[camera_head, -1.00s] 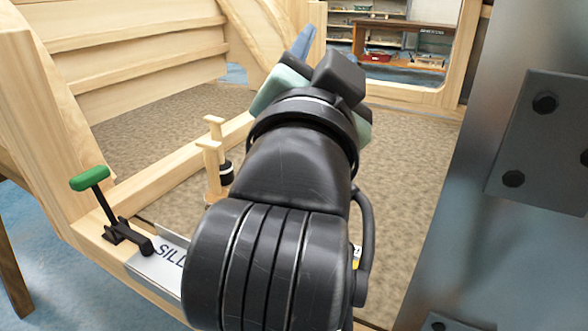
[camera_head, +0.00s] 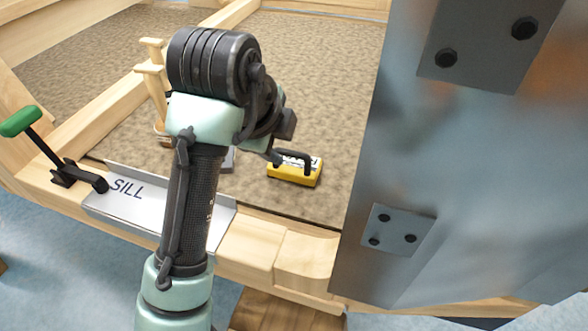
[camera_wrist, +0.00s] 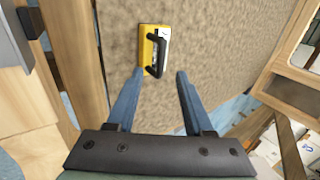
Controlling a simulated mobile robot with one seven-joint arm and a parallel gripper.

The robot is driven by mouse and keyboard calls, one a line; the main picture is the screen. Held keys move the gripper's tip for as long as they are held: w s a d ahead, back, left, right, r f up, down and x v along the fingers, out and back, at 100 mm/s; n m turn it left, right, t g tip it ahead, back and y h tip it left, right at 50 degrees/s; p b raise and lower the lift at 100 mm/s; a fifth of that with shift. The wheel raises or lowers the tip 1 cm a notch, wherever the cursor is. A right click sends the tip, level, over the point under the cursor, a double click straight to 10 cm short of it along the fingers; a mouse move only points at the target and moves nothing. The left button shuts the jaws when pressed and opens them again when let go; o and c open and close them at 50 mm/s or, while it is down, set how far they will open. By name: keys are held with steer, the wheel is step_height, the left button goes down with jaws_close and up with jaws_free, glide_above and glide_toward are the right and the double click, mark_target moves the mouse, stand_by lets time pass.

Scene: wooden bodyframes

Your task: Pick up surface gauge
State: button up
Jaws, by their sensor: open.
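A yellow block (camera_head: 294,172) with a black handle and a pale labelled face lies on the brown carpeted floor inside the wooden frame. It also shows in the wrist view (camera_wrist: 143,50), at the top centre. No label here lets me confirm it as the surface gauge. My gripper (camera_wrist: 160,73) is open, its two blue fingers apart and empty. In the wrist view the block lies beyond the fingertips, nearer the left finger, and I see no contact. In the head view my arm hides most of the gripper and part of a small grey item behind it.
A metal plate marked SILL (camera_head: 128,188) lies on the wooden sill. A green-handled clamp (camera_head: 22,121) stands on the left. A big bolted metal panel (camera_head: 440,140) blocks the right. Wooden posts (camera_head: 153,75) rise behind my arm. Carpet beyond the block is clear.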

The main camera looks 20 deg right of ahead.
mark_target(290, 152)
steer(key=b+x, duration=0.2)
steer(key=x, duration=0.4)
steer(key=shift+w+d+f+b, duration=0.15)
steer(key=shift+b, duration=0.2)
steer(key=shift+c, duration=0.2)
jaws_close()
stand_by(0.9)
